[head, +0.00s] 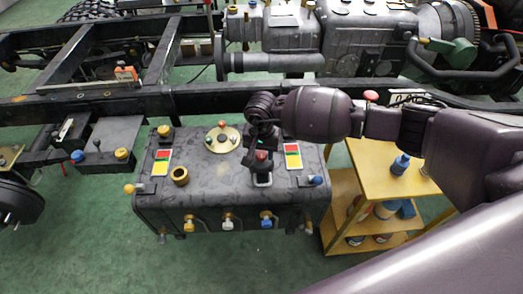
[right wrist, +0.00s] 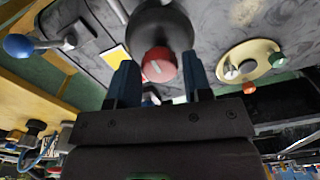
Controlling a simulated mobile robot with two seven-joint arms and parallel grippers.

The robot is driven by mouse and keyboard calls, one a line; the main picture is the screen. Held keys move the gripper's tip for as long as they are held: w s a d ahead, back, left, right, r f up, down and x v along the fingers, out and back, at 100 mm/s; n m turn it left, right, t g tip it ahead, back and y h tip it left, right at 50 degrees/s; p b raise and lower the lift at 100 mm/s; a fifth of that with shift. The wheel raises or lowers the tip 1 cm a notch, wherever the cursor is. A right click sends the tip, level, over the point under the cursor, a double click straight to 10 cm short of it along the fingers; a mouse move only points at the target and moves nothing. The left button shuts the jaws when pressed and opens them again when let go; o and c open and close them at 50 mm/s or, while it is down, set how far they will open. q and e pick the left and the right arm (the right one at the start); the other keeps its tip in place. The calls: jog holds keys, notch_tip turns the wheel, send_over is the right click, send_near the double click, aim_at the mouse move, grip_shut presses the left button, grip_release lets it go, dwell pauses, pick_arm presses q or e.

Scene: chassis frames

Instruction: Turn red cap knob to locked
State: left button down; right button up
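The red cap knob (right wrist: 158,66) sits on a dark round base on top of the grey tank in the right wrist view. In the head view its red cap (head: 262,155) shows below my right wrist, partly hidden by the gripper. My right gripper (head: 263,144) points down at it. In the right wrist view my right gripper (right wrist: 160,74) is open, one finger on each side of the red cap, with small gaps showing. I cannot tell how deep the fingers reach or the knob's locked marking. My left gripper is out of view.
A brass round plate (head: 222,139) with small knobs is left of the gripper; it also shows in the wrist view (right wrist: 247,62). Coloured labels (head: 292,155), a brass ring (head: 180,176) and front valves (head: 227,222) surround it. A yellow cart (head: 380,180) stands right; a chassis rail (head: 190,101) runs behind.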

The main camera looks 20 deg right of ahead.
jog(key=c, duration=0.6)
